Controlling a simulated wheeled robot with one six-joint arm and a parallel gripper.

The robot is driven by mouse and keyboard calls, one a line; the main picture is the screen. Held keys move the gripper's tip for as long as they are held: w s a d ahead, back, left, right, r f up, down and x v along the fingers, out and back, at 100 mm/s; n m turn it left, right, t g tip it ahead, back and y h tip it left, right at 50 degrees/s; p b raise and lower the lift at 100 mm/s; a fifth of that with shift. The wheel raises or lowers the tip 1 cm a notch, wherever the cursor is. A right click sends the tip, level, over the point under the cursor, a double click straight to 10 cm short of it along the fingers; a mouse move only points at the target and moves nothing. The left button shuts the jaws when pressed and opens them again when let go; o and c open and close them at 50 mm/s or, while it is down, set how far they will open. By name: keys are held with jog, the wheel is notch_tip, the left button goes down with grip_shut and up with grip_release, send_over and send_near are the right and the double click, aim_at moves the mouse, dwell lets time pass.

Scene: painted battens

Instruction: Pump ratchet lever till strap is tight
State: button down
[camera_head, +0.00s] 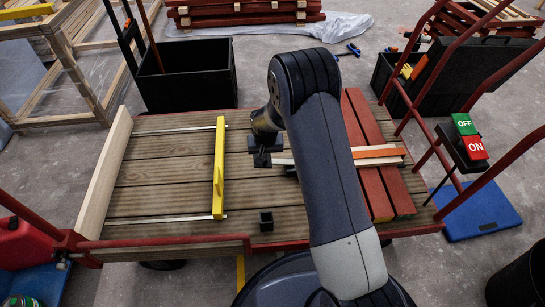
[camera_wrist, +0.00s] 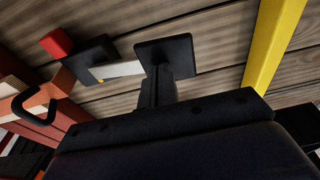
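An orange strap (camera_head: 375,153) crosses the red battens (camera_head: 399,193), along a pale strip of wood. In the wrist view the orange strap (camera_wrist: 58,82) is at the left, with a black loop-shaped part (camera_wrist: 35,106) beside it that may belong to the ratchet. My gripper (camera_wrist: 126,62) has its two black finger pads apart. A pale bar (camera_wrist: 118,70) shows between them; I cannot tell whether it is touched or lies behind. A red block (camera_wrist: 56,43) is left of the left pad. In the head view my gripper (camera_head: 264,152) is low over the deck, left of the battens; my arm hides the ratchet lever.
A yellow bar (camera_head: 219,165) stands across the plank deck (camera_head: 160,175); it is at the right in the wrist view (camera_wrist: 272,40). A small black block (camera_head: 266,221) sits near the front edge. Red rails and an OFF/ON box (camera_head: 470,145) are at the right. Deck left of the yellow bar is clear.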

notch_tip(320, 180, up, 10)
jog(key=p, duration=0.6)
jog(key=shift+r+p, duration=0.25)
jog(key=shift+p, duration=0.15)
dwell(0.4)
jog(key=shift+r, duration=0.15)
dwell(0.6)
jog(key=shift+f+b, duration=0.45)
jog(key=shift+f, duration=2.35)
jog(key=shift+f, duration=0.1)
dwell(0.4)
